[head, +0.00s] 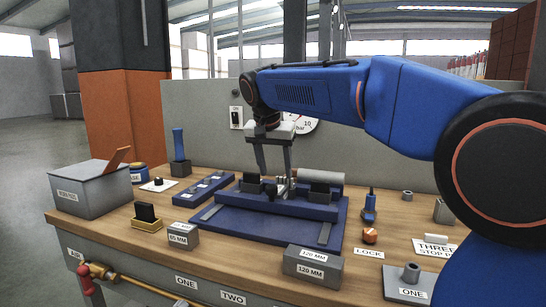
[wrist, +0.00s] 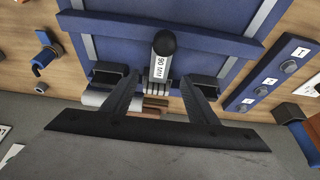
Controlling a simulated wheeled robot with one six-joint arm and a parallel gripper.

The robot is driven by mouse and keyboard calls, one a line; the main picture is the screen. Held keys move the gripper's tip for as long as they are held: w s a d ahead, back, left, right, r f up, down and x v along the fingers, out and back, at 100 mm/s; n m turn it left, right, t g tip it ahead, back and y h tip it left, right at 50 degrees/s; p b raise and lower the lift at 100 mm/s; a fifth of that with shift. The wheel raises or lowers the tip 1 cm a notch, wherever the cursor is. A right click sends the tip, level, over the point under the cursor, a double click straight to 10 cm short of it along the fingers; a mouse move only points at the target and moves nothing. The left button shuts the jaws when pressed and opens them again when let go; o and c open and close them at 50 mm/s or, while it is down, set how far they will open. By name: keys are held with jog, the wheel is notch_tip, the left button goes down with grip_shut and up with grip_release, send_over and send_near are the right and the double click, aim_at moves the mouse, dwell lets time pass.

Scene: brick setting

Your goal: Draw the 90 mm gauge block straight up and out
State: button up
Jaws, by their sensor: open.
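My gripper (wrist: 160,80) is open, with one finger on each side of the bar and a visible gap to both. In the head view my gripper (head: 275,178) points down over the middle of the fixture. The block is small there and partly hidden by the fingers and fixture parts. How deep it sits cannot be told.
A 60 MM block (head: 183,241) and a 120 MM block (head: 311,272) stand towards the bench's front. A grey box (head: 91,195) is at the left, and a blue strip with several knobs (head: 204,191) lies left of the fixture. An orange knob (head: 370,236) is at the right.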

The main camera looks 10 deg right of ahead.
aim_at(279, 188)
jog(key=x, duration=1)
jog(key=shift+d+r, duration=0.1)
jog(key=shift+c, duration=0.3)
grip_shut()
jog(key=shift+r, duration=0.45)
jog(key=shift+r, duration=3.1)
